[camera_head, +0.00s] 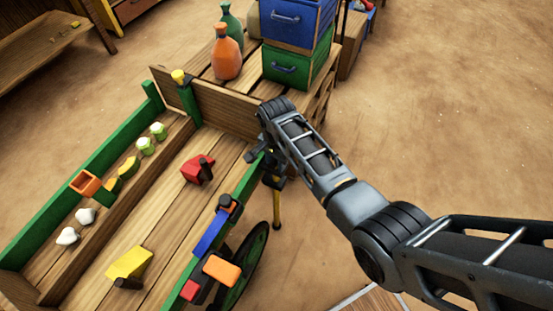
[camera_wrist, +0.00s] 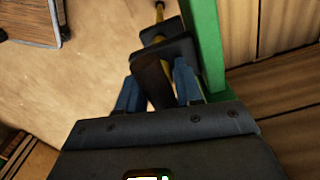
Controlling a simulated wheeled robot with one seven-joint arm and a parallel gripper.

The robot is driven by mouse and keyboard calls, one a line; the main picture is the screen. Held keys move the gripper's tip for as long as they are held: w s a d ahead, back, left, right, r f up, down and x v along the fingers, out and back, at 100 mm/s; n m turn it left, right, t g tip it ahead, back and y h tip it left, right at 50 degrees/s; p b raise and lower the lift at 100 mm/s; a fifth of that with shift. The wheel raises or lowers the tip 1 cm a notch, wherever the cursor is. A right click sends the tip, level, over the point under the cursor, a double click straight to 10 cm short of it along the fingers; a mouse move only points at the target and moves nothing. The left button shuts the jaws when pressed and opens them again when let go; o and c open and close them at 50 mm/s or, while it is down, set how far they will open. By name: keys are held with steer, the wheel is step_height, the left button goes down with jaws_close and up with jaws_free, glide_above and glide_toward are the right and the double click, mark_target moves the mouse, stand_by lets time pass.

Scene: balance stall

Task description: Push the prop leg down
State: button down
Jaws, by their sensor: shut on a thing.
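The prop leg (camera_head: 277,208) is a yellow post that hangs upright beside the cart's green side, with its foot near the dirt floor. In the wrist view the yellow leg (camera_wrist: 159,14) runs away through a dark block. My gripper (camera_head: 270,172) is at the leg's upper end, next to the green rail. In the wrist view my gripper (camera_wrist: 156,85) has its blue-grey fingers on both sides of a dark brown handle piece (camera_wrist: 153,78) at the leg. The leg's top is largely hidden by my gripper.
The wooden cart bed (camera_head: 150,215) has green sides and holds a red block (camera_head: 197,170), a yellow block (camera_head: 129,262) and several small pieces. A wheel (camera_head: 245,265) stands below its near side. Bottles and drawers (camera_head: 291,70) stand behind. Open dirt floor lies right.

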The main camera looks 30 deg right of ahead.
steer(key=shift+s+f, duration=0.1)
steer(key=shift+f, duration=0.15)
steer(key=c, duration=0.8)
jaws_free()
steer(key=shift+c, duration=0.2)
steer(key=shift+r, duration=0.2)
step_height(320, 180, up, 8)
steer(key=shift+f+p, duration=0.25)
steer(key=shift+p, duration=0.15)
